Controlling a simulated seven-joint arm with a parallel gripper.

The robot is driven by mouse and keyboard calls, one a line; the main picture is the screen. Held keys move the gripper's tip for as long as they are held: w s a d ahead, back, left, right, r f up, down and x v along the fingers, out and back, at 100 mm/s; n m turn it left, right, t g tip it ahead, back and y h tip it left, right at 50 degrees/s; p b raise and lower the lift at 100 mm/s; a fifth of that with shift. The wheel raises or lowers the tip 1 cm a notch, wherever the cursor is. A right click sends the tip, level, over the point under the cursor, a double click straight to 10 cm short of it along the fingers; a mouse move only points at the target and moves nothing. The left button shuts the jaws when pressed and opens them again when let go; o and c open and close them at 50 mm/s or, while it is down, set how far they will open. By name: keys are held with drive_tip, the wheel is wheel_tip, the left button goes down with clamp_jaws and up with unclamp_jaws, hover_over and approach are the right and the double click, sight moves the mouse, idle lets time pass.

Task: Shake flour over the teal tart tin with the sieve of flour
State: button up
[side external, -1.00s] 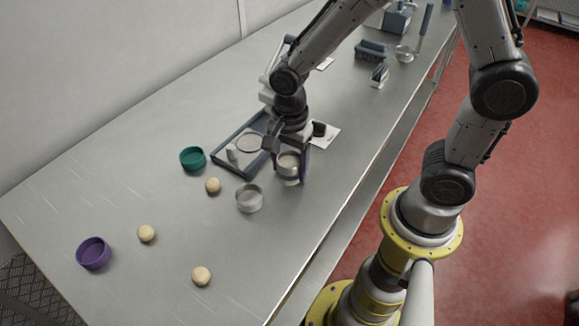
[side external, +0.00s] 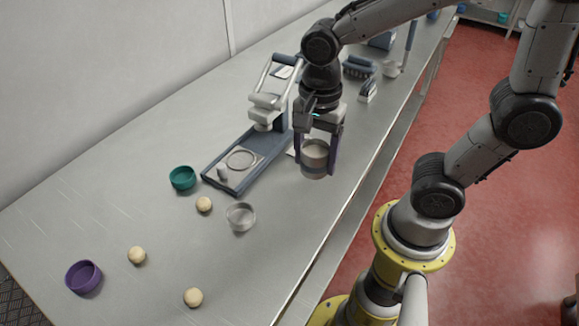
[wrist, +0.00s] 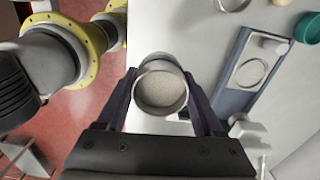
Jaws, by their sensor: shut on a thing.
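The teal tart tin (side external: 182,178) stands on the steel table, left of a dark-framed press; its edge also shows at the top right of the wrist view (wrist: 308,28). The sieve of flour (side external: 314,158) is a round metal cup between my gripper's fingers. In the wrist view the sieve (wrist: 160,88) shows pale flour inside, and both fingers touch its sides. My gripper (side external: 316,160) is shut on the sieve and holds it upright above the table, right of the press and well away from the teal tin.
The press (side external: 215,172) with a raised lever stands between my gripper and the teal tin. A grey metal tin (side external: 240,217), a purple tin (side external: 84,277) and dough balls (side external: 204,204), (side external: 136,255), (side external: 193,297) lie on the table. Brushes (side external: 359,67) and a scoop (side external: 391,68) are at the back.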

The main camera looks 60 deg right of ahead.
drive_tip(key=s+d+r, duration=0.1)
drive_tip(key=s+r, duration=0.2)
drive_tip(key=s, duration=0.3)
drive_tip(key=w+a+r, duration=0.3)
drive_tip(key=w+r, duration=0.1)
drive_tip(key=w, duration=0.7)
drive_tip(key=w+a+r, duration=0.2)
drive_tip(key=w+r, duration=0.2)
drive_tip(key=w, duration=0.6)
drive_tip(key=w+a+f, duration=0.2)
drive_tip(key=w, duration=0.3)
drive_tip(key=w+a+f, duration=0.2)
drive_tip(key=w, duration=0.3)
drive_tip(key=shift+w+a+f, duration=0.35)
drive_tip(key=shift+w+f, duration=0.25)
drive_tip(key=shift+f, duration=1.2)
drive_tip(key=shift+w+a+f, duration=0.3)
drive_tip(key=shift+w+f, duration=0.35)
drive_tip(key=shift+f, duration=1.15)
drive_tip(key=shift+w+a+f, duration=0.35)
drive_tip(key=shift+w+f, duration=0.25)
drive_tip(key=shift+f, duration=1.2)
